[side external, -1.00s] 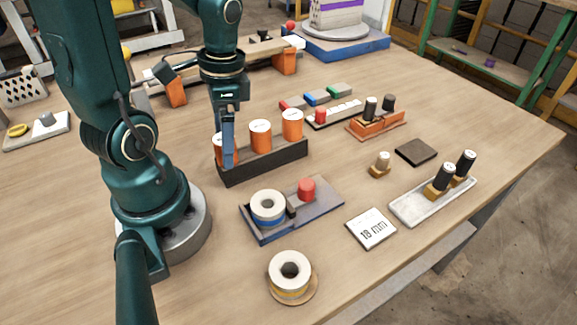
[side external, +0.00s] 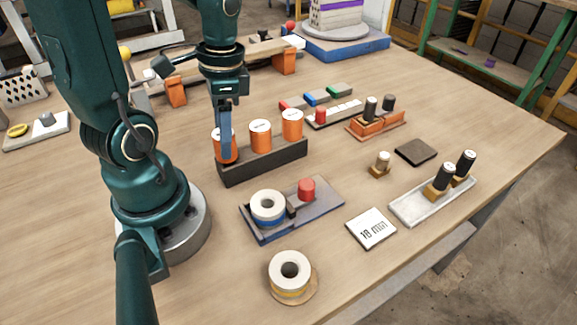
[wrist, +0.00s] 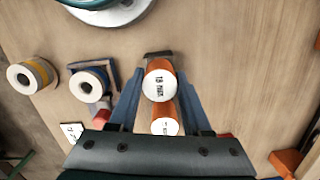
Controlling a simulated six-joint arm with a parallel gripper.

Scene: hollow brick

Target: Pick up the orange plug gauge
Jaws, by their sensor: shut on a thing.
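Three orange plug gauges with white tops are at a dark rack (side external: 265,163) in the side view. My gripper (side external: 227,152) is shut on the leftmost orange plug gauge (side external: 218,152), at the rack's end nearest my base. The held gauge looks upright and slightly raised, with its lower end just over the rack; whether it is fully clear of it I cannot tell. The middle gauge (side external: 260,137) and right gauge (side external: 292,125) stand in the rack. In the wrist view the held gauge (wrist: 160,85) shows a printed millimetre label between my fingers, with another gauge (wrist: 165,125) below it.
A blue tray (side external: 325,205) with a white ring and red knob lies in front of the rack. A ring on a round base (side external: 290,277), an "18 mm" card (side external: 371,229) and a white tray (side external: 410,205) with black-handled pieces are nearby.

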